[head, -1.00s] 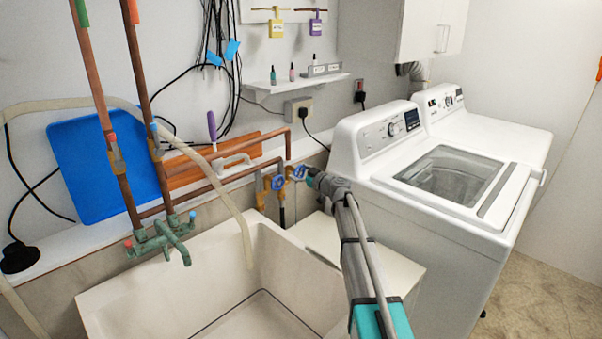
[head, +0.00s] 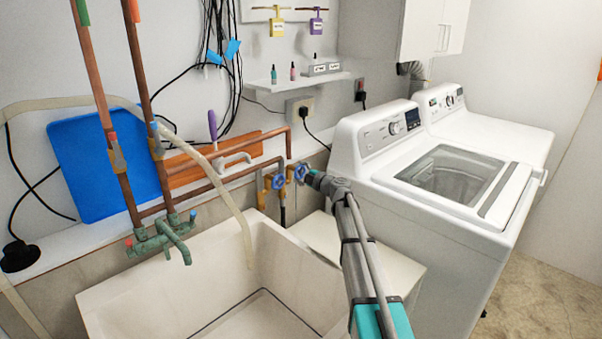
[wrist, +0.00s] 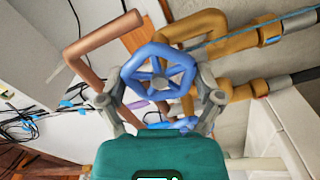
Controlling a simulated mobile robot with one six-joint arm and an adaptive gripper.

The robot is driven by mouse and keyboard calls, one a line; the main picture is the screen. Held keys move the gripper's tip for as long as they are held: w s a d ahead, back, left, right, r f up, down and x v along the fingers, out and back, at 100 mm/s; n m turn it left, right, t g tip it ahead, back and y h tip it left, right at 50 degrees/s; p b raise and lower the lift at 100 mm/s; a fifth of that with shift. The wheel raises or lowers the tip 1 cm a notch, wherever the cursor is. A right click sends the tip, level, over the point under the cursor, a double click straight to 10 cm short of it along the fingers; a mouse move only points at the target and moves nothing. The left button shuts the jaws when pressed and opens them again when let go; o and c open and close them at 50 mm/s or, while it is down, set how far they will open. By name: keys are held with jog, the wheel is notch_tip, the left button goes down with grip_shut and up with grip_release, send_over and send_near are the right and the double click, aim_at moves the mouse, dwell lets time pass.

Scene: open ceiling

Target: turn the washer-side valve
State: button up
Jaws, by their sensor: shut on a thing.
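The washer-side valve has a blue spoked handwheel (head: 301,172) on brass pipework, the one nearer the washer. It fills the middle of the wrist view (wrist: 158,76). My gripper (head: 309,177) reaches it from the right and is shut on its rim. In the wrist view, one finger of my gripper (wrist: 160,90) sits on each side of the wheel. A second blue handwheel (head: 278,182) is just left of it and clear of my gripper. Part of it shows below the held wheel in the wrist view (wrist: 174,124).
Copper pipes (head: 228,178) run along the wall to the valves. A white sink (head: 170,300) lies below and to the left. The white washer (head: 425,225) stands close on the right. A pale hose (head: 225,195) hangs into the sink. A green tap (head: 160,238) is at left.

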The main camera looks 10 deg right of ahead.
jog(key=shift+w+d+n, duration=0.15)
jog(key=shift+n, duration=0.85)
jog(key=o, duration=0.9)
jog(key=shift+s, duration=0.2)
jog(key=shift+s+d, duration=0.25)
jog(key=shift+s, duration=0.2)
jog(key=v, duration=1)
jog(key=shift+s+d, duration=0.25)
jog(key=shift+d, duration=0.05)
